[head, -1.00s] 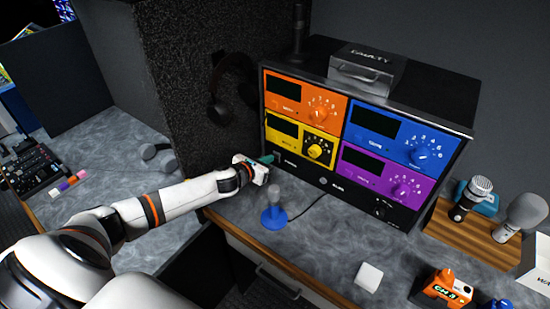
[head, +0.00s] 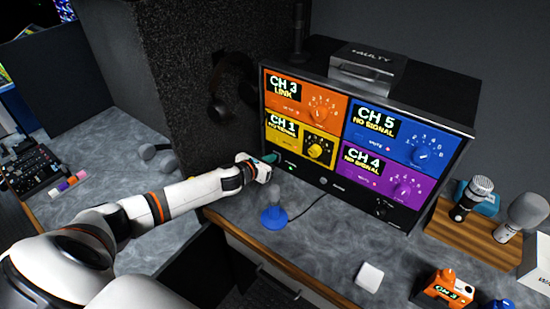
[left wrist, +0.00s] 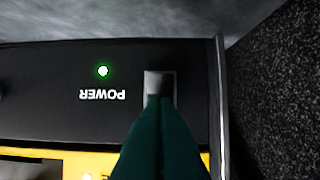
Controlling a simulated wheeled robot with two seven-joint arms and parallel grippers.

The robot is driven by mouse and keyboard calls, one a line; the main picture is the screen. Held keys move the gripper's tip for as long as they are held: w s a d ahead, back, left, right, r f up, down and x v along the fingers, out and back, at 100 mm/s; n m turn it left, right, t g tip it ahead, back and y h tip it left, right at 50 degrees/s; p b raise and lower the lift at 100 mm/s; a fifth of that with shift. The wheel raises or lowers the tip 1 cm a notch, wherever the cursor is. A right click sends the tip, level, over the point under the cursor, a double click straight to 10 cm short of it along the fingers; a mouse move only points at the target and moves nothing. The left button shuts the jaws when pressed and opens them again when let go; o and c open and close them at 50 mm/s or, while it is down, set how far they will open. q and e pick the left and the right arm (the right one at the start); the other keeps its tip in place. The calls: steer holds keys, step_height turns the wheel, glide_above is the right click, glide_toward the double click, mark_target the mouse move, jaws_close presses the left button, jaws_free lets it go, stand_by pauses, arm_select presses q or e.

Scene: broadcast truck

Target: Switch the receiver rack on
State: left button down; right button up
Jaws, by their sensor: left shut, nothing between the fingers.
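The receiver rack (head: 330,184) is a black case with orange, yellow, blue and purple panels. Its displays are lit: CH 3 LINK on orange, CH 1 on yellow, CH 5 NO SIGNAL on blue, CH 4 NO SIGNAL on purple. In the left wrist view, upside down, a green lamp (left wrist: 103,71) glows above the word POWER (left wrist: 102,95). A grey power switch (left wrist: 160,84) is beside it, partly covered by my fingertips. My left gripper (head: 271,158) is shut and empty, its green fingers (left wrist: 160,100) at the switch, seemingly touching it. My right gripper is out of view.
A blue-based microphone stand (head: 274,216) stands in front of the rack. A silver box (head: 367,66) lies on top. Microphones on a wooden stand (head: 470,238), a white block (head: 369,277) and an orange CH 3 pack (head: 445,287) are at the right. Headphones hang on the dark left wall.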

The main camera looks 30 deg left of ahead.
arm_select(q)
steer(key=shift+s, duration=0.15)
steer(key=shift+s+a+r+p, duration=0.1)
steer(key=shift+s+r+p, duration=0.15)
steer(key=shift+s+p, duration=0.25)
steer(key=p+v, duration=0.1)
steer(key=v, duration=0.4)
steer(key=shift+s+p, duration=0.25)
steer(key=shift+p, duration=0.1)
